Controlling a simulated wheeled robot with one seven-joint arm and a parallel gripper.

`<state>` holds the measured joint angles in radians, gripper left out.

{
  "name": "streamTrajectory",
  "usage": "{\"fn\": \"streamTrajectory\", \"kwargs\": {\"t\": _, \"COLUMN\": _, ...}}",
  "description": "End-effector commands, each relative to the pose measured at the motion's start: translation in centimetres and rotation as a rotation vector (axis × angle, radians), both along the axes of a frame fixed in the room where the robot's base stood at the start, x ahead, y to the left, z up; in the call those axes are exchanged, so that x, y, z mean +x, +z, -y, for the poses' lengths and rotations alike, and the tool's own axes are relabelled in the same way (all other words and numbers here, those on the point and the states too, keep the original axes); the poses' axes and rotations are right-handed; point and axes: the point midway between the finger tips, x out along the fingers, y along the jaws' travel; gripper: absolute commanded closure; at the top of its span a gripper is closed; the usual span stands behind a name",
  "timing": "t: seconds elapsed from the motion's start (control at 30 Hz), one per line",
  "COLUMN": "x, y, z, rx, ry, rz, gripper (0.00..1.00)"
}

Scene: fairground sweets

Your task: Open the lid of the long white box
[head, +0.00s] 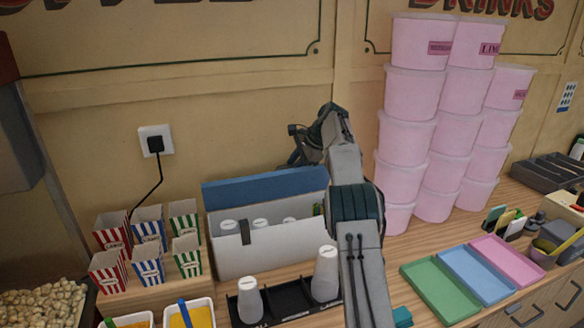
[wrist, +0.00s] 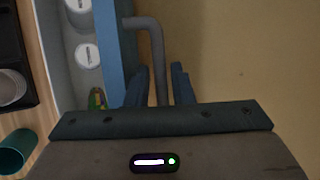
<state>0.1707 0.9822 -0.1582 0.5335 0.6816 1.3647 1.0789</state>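The long white box (head: 270,252) stands on the wooden counter against the wall. Its blue lid (head: 265,187) is raised and stands roughly upright along the back edge, so the box is open and white-topped containers show inside. In the wrist view the lid (wrist: 109,45) is a blue strip, with a grey bent handle (wrist: 157,50) on its wall side. My gripper (wrist: 161,68) is behind the lid, fingers apart, one on each side of the handle bar with gaps showing. In the head view my gripper (head: 296,156) is partly hidden by my arm.
A black rack with white bottles (head: 325,275) stands before the box. Striped popcorn cartons (head: 148,262) are at left, stacked pink tubs (head: 410,93) at right. Coloured trays (head: 440,290) lie right of my arm. The wall is close behind the lid.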

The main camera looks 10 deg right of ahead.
Motion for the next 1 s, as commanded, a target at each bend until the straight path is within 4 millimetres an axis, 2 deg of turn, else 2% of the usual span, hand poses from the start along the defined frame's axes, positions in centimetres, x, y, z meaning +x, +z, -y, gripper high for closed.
{"fn": "streamTrajectory", "kwargs": {"t": 0.37, "x": -3.4, "y": 7.6, "z": 4.1, "rx": -0.002, "ry": -0.002, "rz": 0.004, "gripper": 0.79}}
{"fn": "streamTrajectory", "kwargs": {"t": 0.7, "x": -4.2, "y": 9.4, "z": 4.9, "rx": 0.000, "ry": 0.000, "rz": 0.001, "gripper": 0.79}}
{"fn": "streamTrajectory", "kwargs": {"t": 1.0, "x": -4.5, "y": 9.7, "z": 5.1, "rx": 0.000, "ry": 0.000, "rz": 0.000, "gripper": 0.79}}
